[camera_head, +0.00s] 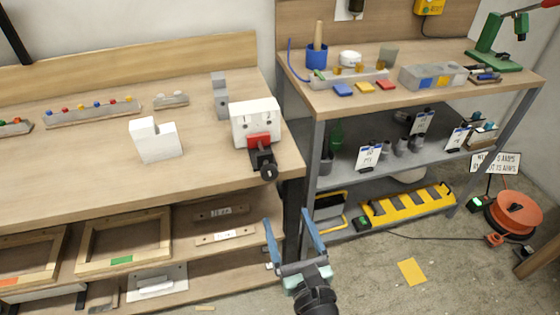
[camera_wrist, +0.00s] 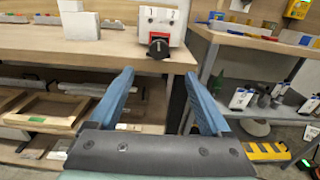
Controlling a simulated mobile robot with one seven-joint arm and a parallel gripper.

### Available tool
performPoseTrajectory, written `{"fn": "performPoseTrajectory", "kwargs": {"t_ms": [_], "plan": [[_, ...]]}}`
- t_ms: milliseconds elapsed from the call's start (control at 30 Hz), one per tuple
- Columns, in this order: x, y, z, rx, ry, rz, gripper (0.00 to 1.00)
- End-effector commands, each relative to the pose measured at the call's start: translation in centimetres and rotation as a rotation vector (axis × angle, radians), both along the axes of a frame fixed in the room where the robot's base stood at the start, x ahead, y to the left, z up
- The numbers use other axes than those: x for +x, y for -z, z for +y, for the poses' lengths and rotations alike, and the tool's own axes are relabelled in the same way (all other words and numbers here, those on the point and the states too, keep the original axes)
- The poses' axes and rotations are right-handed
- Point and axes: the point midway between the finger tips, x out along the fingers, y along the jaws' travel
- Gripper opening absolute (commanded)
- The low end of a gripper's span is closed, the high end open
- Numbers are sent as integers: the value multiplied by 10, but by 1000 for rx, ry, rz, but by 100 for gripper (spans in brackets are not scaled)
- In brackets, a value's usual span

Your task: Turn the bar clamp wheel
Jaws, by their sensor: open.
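A bar clamp (camera_head: 262,156) with a red part and a dark bar sits at the front right edge of the wooden workbench, at the foot of a white block (camera_head: 255,122). Its black wheel (camera_head: 269,173) sticks out past the bench's front edge. In the wrist view the wheel (camera_wrist: 159,48) faces me, below the white block (camera_wrist: 160,21), above and beyond my fingers. My gripper (camera_head: 291,224) is open and empty, in front of the bench and below the wheel. Its two blue fingers also show in the wrist view (camera_wrist: 160,97), apart from the wheel.
The workbench (camera_head: 60,180) has shelves below with wooden frames (camera_head: 125,240). Another white block (camera_head: 155,139) stands left of the clamp. A metal shelf unit (camera_head: 400,95) stands close on the right, holding tools. An orange cable reel (camera_head: 515,213) lies on the floor at right.

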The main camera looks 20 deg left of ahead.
Motion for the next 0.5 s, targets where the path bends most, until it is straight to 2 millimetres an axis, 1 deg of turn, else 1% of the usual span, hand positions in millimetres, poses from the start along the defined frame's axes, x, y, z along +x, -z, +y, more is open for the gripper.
{"fn": "performPoseTrajectory", "kwargs": {"t_ms": [167, 500], "plan": [[17, 0, 12, 2, -1, -3, 82], [71, 0, 49, 0, 0, -5, 82]]}}
